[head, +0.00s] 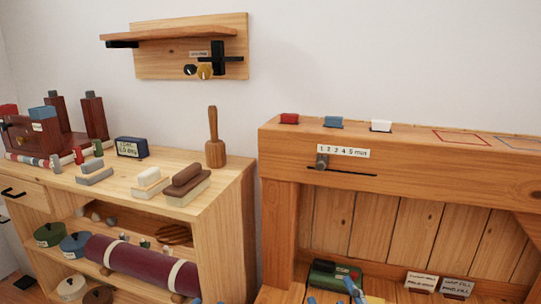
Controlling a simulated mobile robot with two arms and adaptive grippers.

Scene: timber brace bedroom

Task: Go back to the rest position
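The task names no object. A wooden shelf unit (228,205) stands at the left, and a timber bench with a slotted beam (420,160) stands at the right. I see no arm of mine above either one.
A wooden mallet (214,140), a dark blue labelled box (131,147) and several brushes or blocks stand on the unit's top. A maroon roll (140,266) lies on its lower shelf. A wall shelf (180,34) hangs above.

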